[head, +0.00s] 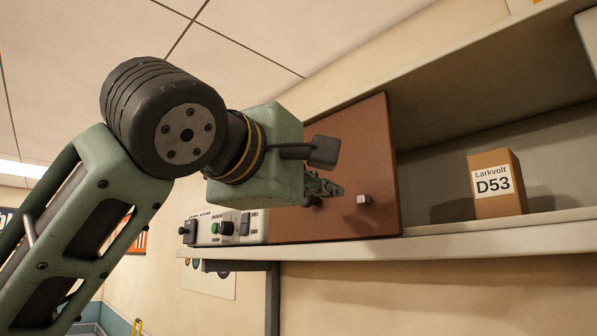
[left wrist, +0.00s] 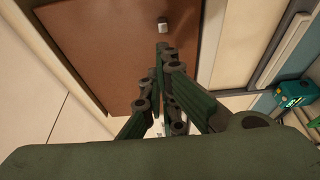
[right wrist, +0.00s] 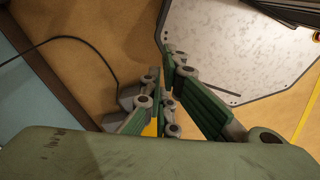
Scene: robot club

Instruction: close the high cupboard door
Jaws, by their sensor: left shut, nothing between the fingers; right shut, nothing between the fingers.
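The high cupboard (head: 480,245) is open on the right, with its inside showing. Its reddish-brown door (head: 375,140) stands at the left of the opening, with a small pale square knob (head: 363,200) low on it. The door (left wrist: 100,35) and knob (left wrist: 162,25) also show in the left wrist view. My left gripper (head: 338,190) is shut and empty in front of the door, just left of the knob in the head view; I cannot tell whether it touches the door. My right gripper (right wrist: 161,62) is shut and empty above the floor, away from the cupboard.
A control panel with knobs (head: 222,228) is left of the door. Below my right gripper are a white speckled plate (right wrist: 240,45) and a dark cable (right wrist: 70,40) on the floor.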

